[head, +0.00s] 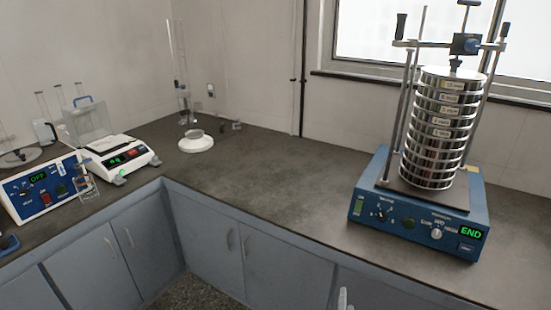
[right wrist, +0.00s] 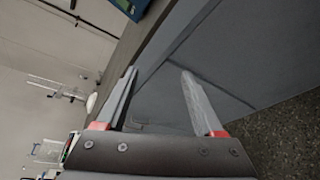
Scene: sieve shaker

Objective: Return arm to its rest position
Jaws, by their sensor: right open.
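The tips of my right gripper (head: 345,299) just show at the bottom edge of the head view, in front of the grey cabinet doors and below the worktop. In the right wrist view the two fingers of this gripper (right wrist: 158,73) are apart, with nothing between them. The sieve shaker (head: 418,222) stands on the worktop at the right, its display reading END. Its stack of metal sieves (head: 436,130) stands upright under the clamp bar (head: 466,44). The gripper is apart from the shaker. My left gripper is not in view.
The dark worktop (head: 265,165) is clear between the shaker and a small white dish (head: 196,142). A balance (head: 120,158) and a blue-fronted device (head: 45,190) stand at the left. Grey cabinets (head: 285,265) run below the worktop's front edge.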

